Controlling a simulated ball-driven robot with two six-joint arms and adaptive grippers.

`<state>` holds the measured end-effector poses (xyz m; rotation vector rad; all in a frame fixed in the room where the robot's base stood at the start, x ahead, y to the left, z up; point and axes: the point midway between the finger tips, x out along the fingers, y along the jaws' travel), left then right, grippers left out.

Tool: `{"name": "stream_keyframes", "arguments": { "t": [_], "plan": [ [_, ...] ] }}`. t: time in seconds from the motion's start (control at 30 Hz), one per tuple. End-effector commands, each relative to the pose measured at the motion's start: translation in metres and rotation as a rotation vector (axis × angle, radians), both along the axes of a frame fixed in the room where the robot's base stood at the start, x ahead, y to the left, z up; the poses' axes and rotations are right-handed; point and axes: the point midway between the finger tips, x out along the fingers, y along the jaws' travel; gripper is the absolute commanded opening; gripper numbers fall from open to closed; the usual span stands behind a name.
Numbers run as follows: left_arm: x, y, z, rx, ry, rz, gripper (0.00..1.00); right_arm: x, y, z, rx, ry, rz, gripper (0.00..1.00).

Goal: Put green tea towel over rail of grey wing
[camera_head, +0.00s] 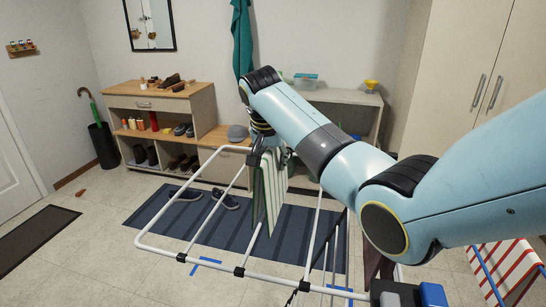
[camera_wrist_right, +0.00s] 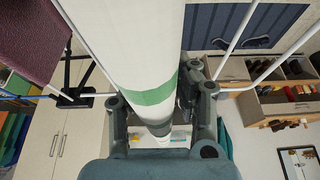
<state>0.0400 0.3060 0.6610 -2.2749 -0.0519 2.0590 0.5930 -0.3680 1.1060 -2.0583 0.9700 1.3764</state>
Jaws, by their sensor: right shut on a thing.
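The green tea towel (camera_head: 270,190), white with green stripes, hangs down in the middle of the head view. My right gripper (camera_head: 266,146) is shut on its upper end. In the right wrist view the towel (camera_wrist_right: 150,97) runs as a pale band with a green stripe between the fingers of my right gripper (camera_wrist_right: 162,97). The wing (camera_head: 195,258) of the drying rack is a light tube frame with black joints, reaching out to the left. The towel hangs among its rails; I cannot tell whether it touches or drapes over one. My left gripper is not in view.
A red-striped cloth (camera_head: 508,272) hangs on the rack at the right. A blue striped mat (camera_head: 175,214) with shoes lies beneath the wing. A wooden shoe bench (camera_head: 200,104) and a grey shelf (camera_head: 345,97) stand behind. Floor at the left is mostly clear.

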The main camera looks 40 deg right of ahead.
Motion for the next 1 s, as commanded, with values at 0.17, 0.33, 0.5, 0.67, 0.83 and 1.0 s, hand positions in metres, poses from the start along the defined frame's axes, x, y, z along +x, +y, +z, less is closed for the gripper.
{"name": "stream_keyframes", "arguments": {
  "t": [0.17,0.33,0.5,0.67,0.83,1.0],
  "plan": [
    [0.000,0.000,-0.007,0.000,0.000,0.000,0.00,0.000,0.000,-0.014,0.000,0.000,0.000,0.00],
    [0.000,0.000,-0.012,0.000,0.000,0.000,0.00,0.000,0.000,-0.025,-0.001,0.001,0.000,0.00],
    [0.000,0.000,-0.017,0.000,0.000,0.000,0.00,0.000,0.000,-0.036,-0.001,0.001,0.000,0.00],
    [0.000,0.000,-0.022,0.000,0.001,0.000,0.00,0.000,0.000,-0.047,-0.001,0.001,0.000,0.00],
    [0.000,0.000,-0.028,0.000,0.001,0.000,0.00,0.000,0.000,-0.058,0.000,0.000,0.000,0.00],
    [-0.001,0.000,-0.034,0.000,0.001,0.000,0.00,0.000,0.000,-0.069,-0.001,0.001,0.000,0.00]
  ]
}}
